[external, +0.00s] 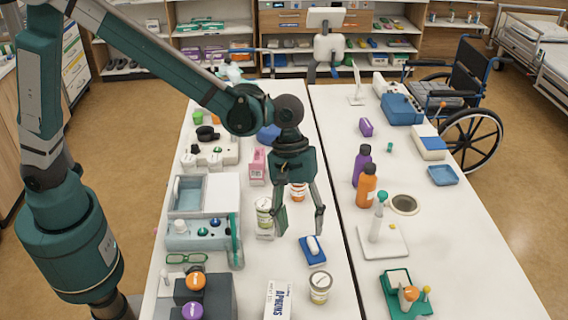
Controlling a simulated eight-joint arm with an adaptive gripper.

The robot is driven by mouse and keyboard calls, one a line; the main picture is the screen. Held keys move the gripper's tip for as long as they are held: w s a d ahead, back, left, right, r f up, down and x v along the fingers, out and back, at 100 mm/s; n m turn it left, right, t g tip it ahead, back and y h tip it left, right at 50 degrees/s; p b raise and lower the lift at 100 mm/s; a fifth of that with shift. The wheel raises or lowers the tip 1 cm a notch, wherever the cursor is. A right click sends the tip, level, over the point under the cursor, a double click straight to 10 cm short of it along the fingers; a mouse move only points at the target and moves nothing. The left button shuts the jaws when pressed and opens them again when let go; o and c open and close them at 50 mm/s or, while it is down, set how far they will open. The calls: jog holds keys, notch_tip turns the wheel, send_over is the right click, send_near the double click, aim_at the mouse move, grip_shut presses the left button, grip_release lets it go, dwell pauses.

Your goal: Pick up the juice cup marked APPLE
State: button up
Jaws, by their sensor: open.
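My gripper (300,228) is open and points down over the left table, with nothing seen between its fingers. Three small cups or jars stand near it, and their print is too small to read, so I cannot tell which is marked APPLE. One with a green-and-white label (264,211) stands just left of the left finger. One with an orange label (298,192) shows between the fingers, partly hidden by my gripper. One with a pale yellowish label (320,286) stands nearer the camera, below and right of my gripper.
A blue tray with a white-and-blue item (313,251) lies just below the fingers. An APRONS box (277,300) lies at the front. A pink item (258,165) and a pale blue device (196,234) stand left. Purple and orange bottles (366,187) stand on the right table (440,255).

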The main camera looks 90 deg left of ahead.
aim_at(321, 275)
jog(key=w+d+f+n, duration=0.1)
jog(key=f, duration=0.2)
jog(key=w+d+f+n+g, duration=0.1)
jog(key=w+d+f, duration=0.1)
jog(key=f, duration=0.1)
jog(key=w+d+f+p, duration=0.1)
jog(key=w+d+f, duration=0.1)
jog(key=f, duration=0.1)
jog(key=shift+w+d+n+g+h, duration=0.2)
jog(key=shift+n+g+h, duration=0.1)
jog(key=shift+n, duration=0.1)
jog(key=shift+w+d+f, duration=0.15)
jog(key=shift+f, duration=0.3)
jog(key=shift+x, duration=1.25)
jog(key=shift+d+f, duration=0.1)
jog(key=shift+x, duration=2.5)
